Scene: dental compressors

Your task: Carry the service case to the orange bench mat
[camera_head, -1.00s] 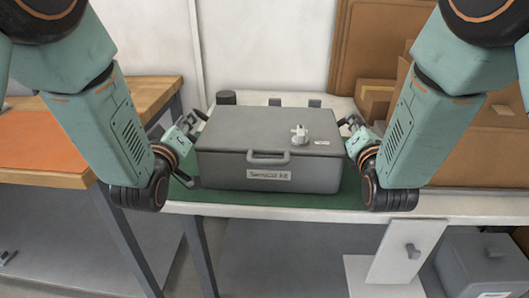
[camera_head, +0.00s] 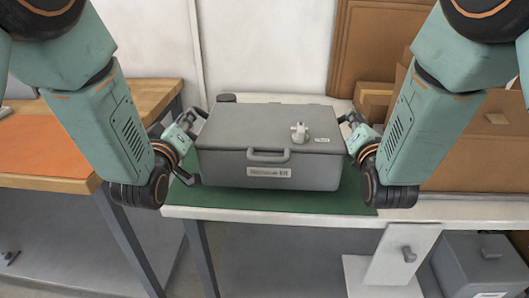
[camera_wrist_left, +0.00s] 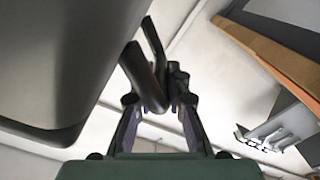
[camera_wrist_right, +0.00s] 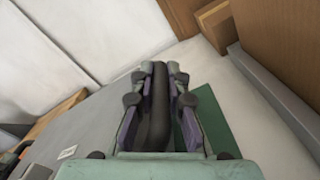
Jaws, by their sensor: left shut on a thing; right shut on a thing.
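The grey service case (camera_head: 270,165) is closed, with a front handle, a label and a small pale fitting on its lid. It is level over a green mat (camera_head: 270,200) on the white table and appears slightly raised. My left gripper (camera_head: 192,122) is shut on the case's left side handle (camera_wrist_left: 145,78). My right gripper (camera_head: 352,124) is shut on its right side handle (camera_wrist_right: 157,115). The orange bench mat (camera_head: 35,145) lies on the wooden bench at the left, apart from the case.
The wooden bench (camera_head: 155,95) stands left of the white table, with a gap between them. Cardboard boxes (camera_head: 470,150) stand at the right. Another grey case (camera_head: 485,265) is low at the right.

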